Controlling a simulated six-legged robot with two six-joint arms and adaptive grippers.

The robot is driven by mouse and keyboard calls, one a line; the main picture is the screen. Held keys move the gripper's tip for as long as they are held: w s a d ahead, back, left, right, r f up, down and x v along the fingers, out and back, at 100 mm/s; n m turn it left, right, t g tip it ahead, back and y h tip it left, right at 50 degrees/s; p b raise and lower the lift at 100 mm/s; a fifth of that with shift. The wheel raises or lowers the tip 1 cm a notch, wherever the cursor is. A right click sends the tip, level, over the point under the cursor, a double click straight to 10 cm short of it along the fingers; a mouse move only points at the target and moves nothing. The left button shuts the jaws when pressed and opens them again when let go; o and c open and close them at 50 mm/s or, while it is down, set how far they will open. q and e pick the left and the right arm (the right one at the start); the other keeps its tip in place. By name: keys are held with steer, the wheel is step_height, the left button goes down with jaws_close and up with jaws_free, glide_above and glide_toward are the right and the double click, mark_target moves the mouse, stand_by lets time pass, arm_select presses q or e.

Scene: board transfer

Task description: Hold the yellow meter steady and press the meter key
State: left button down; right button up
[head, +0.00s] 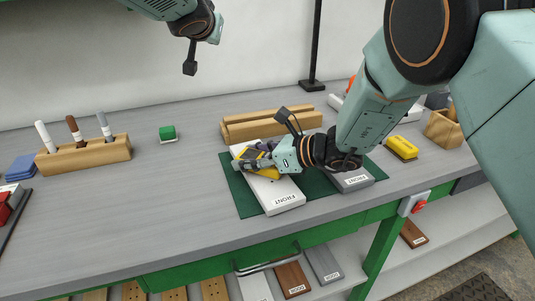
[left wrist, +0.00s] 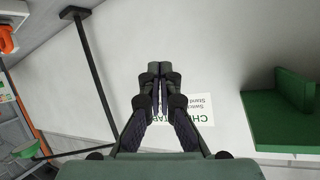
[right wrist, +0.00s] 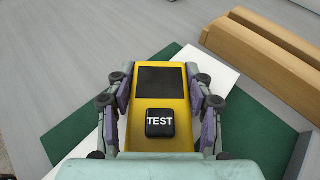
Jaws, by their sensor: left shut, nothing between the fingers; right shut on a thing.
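The yellow meter (right wrist: 160,103) lies between the fingers of my right gripper (right wrist: 160,80), which is shut on its two sides. It has a dark blank screen and a black key (right wrist: 160,122) marked TEST, facing the right wrist camera and uncovered. In the head view the meter (head: 270,175) is partly hidden by the right gripper (head: 252,163), over a white board (head: 274,198) marked FRONT. I cannot tell whether it touches the board. My left gripper's fingers (left wrist: 158,97) are shut and empty, raised before the wall, far from the meter.
The white board and a grey board (head: 353,182) lie on a green mat (head: 244,199). Wooden blocks (head: 270,122) stand behind.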

arm_select(q)
steer(key=s+d+m+h, duration=0.2)
steer(key=d+m+h, duration=0.1)
steer(key=d+m, duration=0.15)
steer(key=m+g+h, duration=0.5)
steer(key=m+g, duration=0.5)
steer(key=m, duration=0.5)
glide_above(264, 156)
step_height(264, 156, down, 8)
steer(key=shift+t, duration=0.3)
steer(key=shift+f, duration=4.4)
steer(key=shift+f, duration=0.4)
